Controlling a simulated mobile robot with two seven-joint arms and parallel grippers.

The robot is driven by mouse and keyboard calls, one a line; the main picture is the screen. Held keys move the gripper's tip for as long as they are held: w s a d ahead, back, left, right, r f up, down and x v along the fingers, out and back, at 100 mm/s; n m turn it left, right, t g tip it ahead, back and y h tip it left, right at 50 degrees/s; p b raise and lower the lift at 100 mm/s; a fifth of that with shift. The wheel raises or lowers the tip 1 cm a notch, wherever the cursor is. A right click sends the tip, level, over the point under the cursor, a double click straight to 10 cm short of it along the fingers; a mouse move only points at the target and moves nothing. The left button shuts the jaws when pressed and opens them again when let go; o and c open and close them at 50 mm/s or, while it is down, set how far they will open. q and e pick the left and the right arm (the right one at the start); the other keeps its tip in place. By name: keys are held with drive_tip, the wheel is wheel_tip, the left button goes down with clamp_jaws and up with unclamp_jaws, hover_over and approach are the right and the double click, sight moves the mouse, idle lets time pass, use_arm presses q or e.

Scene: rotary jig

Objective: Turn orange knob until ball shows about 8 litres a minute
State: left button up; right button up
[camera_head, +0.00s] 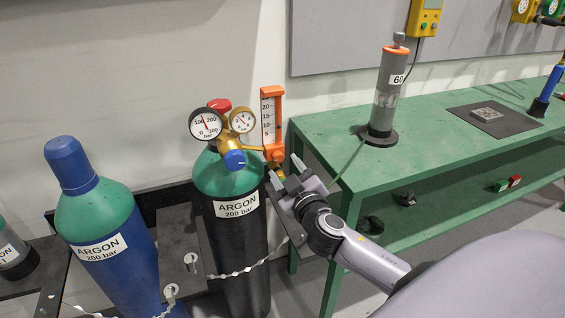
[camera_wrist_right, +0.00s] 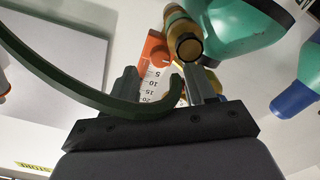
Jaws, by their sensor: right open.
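The flowmeter (camera_head: 268,118) stands upright beside the gauges on the middle argon cylinder, with orange ends and a white scale marked 5 to 20. Its lower orange part (camera_head: 276,153), where the knob appears to be, sits just above my right gripper (camera_head: 285,170). The right gripper is open, its two fingers spread just below and in front of that part. In the right wrist view the orange part (camera_wrist_right: 154,50) lies beyond the fingers, and the scale (camera_wrist_right: 154,82) shows between them. I cannot make out the ball. My left gripper is not in view.
A brass regulator with two dials (camera_head: 206,124) and a blue knob (camera_head: 235,159) is left of the flowmeter. A dark green hose (camera_wrist_right: 75,85) crosses the wrist view near the fingers. The green bench (camera_head: 340,165) stands close on the right, bearing a grey tube (camera_head: 386,90).

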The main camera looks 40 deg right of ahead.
sight(278, 157)
drive_tip(key=shift+x, duration=1.5)
clamp_jaws()
drive_tip(key=shift+f+m+b, duration=0.2)
drive_tip(key=shift+m+b, duration=0.3)
drive_tip(key=shift+r+m+b, duration=0.15)
drive_tip(key=shift+m+b, duration=0.15)
drive_tip(key=shift+m, duration=0.4)
unclamp_jaws()
